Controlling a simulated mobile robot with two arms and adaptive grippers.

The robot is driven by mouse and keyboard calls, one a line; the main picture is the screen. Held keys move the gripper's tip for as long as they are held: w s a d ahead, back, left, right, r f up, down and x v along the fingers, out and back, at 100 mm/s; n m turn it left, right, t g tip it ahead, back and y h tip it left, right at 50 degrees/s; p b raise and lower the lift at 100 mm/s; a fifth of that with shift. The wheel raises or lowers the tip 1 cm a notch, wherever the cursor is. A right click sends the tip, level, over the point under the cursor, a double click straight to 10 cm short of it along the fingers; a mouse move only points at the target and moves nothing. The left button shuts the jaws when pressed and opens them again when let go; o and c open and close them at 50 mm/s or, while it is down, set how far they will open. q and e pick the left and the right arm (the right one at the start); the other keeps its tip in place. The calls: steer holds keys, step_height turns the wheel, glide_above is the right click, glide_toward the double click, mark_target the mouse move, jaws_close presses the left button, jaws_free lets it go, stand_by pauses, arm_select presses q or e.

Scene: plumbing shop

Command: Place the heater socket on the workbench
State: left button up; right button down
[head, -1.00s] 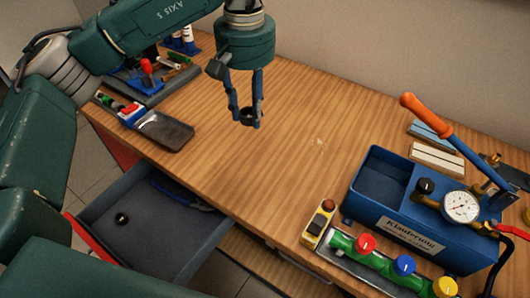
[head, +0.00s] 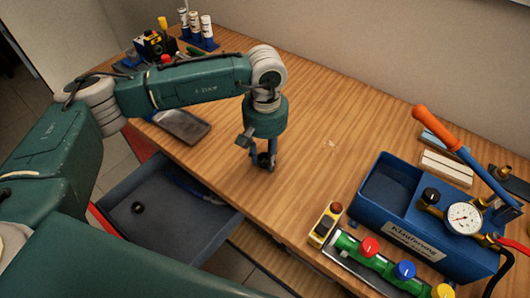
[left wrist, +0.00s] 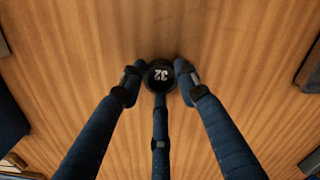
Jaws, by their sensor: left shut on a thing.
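The heater socket is a small dark round piece marked 32; it shows in the left wrist view (left wrist: 160,75) between the fingertips. My left gripper (head: 265,163) points down over the middle of the wooden workbench (head: 310,130) and is shut on the socket. In the left wrist view the blue fingers of the left gripper (left wrist: 160,82) close round it from both sides and from below. The socket is at or just above the bench top; I cannot tell if it touches. My right gripper is not in view.
An open grey drawer (head: 175,225) below the bench's front edge holds another small dark round piece (head: 138,207). A blue test pump (head: 425,235) and a green valve manifold (head: 370,262) stand at the right. A dark tray (head: 183,126) lies at the left. Bench around the gripper is clear.

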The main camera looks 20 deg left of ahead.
mark_target(265, 158)
arm_select(q)
steer(key=shift+f, duration=0.1)
steer(key=o, duration=1.2)
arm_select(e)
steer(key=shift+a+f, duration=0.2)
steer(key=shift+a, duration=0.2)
arm_select(q)
steer(key=shift+r, duration=0.2)
step_height(265, 158, up, 12)
steer(key=b, duration=0.3)
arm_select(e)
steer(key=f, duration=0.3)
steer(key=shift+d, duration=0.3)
